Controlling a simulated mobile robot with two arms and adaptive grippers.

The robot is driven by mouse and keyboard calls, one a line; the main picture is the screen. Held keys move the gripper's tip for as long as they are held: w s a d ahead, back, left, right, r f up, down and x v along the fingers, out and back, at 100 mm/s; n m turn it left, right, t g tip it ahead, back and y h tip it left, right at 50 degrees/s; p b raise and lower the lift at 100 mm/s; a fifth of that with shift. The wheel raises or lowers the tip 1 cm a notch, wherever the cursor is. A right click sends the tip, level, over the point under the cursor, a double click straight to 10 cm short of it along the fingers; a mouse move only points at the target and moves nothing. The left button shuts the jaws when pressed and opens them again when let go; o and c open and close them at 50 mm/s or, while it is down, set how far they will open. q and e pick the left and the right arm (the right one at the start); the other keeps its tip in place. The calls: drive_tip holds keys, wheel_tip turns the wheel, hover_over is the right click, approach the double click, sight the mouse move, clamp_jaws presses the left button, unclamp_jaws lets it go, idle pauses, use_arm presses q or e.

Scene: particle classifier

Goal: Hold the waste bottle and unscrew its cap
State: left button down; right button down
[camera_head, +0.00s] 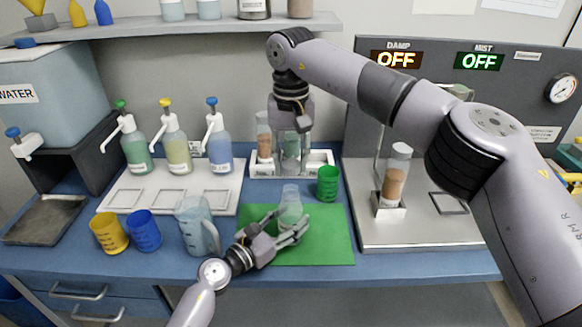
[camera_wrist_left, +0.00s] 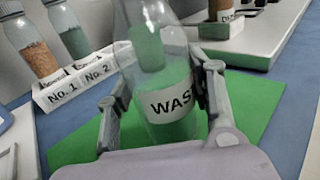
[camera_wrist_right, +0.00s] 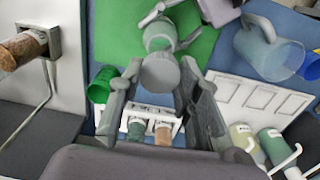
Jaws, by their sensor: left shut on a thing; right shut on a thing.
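The waste bottle (camera_head: 291,203), clear with green contents and a white label, stands upright on the green mat (camera_head: 325,245). In the left wrist view the bottle (camera_wrist_left: 162,115) shows part of its label, and its top is cut off by the picture edge. My left gripper (camera_head: 292,224) is shut around the bottle's body. My right gripper (camera_head: 291,168) points down above the bottle, apart from it. In the right wrist view a round grey cap (camera_wrist_right: 160,75) sits between the right fingers, which are shut on it. The bottle (camera_wrist_right: 160,35) shows beyond the cap.
A green cup (camera_head: 328,184) stands close right of the bottle, and a clear jug (camera_head: 195,225) stands left of the mat. A white rack (camera_head: 320,163) with No. 1 and No. 2 bottles is behind. The mat's front right is clear.

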use_arm(q)
drive_tip(key=c, duration=0.7)
unclamp_jaws()
